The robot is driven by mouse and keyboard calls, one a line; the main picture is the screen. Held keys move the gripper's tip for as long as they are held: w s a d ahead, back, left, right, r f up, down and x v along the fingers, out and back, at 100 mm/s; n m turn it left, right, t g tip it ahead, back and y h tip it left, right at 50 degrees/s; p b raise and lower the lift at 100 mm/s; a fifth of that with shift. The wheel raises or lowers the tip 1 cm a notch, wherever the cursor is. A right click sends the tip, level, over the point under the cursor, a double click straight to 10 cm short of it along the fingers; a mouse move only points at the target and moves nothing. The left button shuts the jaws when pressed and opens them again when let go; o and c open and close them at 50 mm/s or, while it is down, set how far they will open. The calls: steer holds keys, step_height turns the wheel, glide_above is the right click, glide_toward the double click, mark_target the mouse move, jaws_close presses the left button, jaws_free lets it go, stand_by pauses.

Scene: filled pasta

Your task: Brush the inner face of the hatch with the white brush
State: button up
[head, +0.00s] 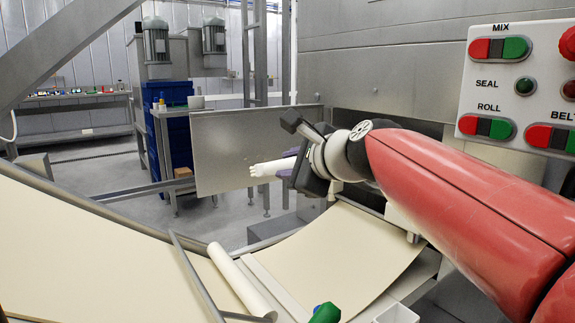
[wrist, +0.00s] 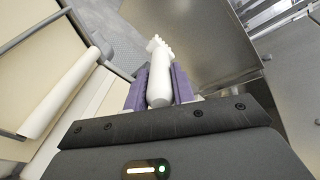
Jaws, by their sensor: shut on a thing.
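The hatch (head: 228,148) is a flat grey metal panel standing open in the middle of the head view. It also shows in the wrist view (wrist: 205,35). My gripper (head: 288,166) is shut on the white brush (head: 266,169), between purple finger pads (wrist: 160,85). In the wrist view the brush (wrist: 160,75) points away from my gripper, its knobbly head toward the hatch's lower left edge. In the head view the brush overlaps the right part of the panel. I cannot tell whether the head touches it.
A pasta sheet (head: 335,255) lies on the machine below my gripper, with a white roller (head: 240,280) to its left. A control panel (head: 520,85) with red and green buttons hangs at the right. A blue cabinet (head: 170,125) stands behind the hatch.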

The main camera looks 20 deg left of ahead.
steer(key=shift+w+a, duration=0.1)
steer(key=shift+w+a+f+p, duration=0.2)
steer(key=shift+w+a+p, duration=0.8)
steer(key=shift+w+a, duration=0.25)
steer(key=shift+w+a+f+p, duration=0.15)
steer(key=shift+w+a+p, duration=0.9)
steer(key=shift+a, duration=0.3)
steer(key=shift+w+a, duration=0.6)
steer(key=shift+d, duration=0.1)
steer(key=shift+w+d, duration=0.7)
steer(key=shift+w, duration=0.05)
steer(key=w+d, duration=0.1)
steer(key=w, duration=0.1)
steer(key=w+d, duration=0.1)
steer(key=d, duration=0.1)
steer(key=shift+w+d, duration=0.2)
steer(key=shift+w, duration=0.2)
steer(key=shift+s, duration=0.1)
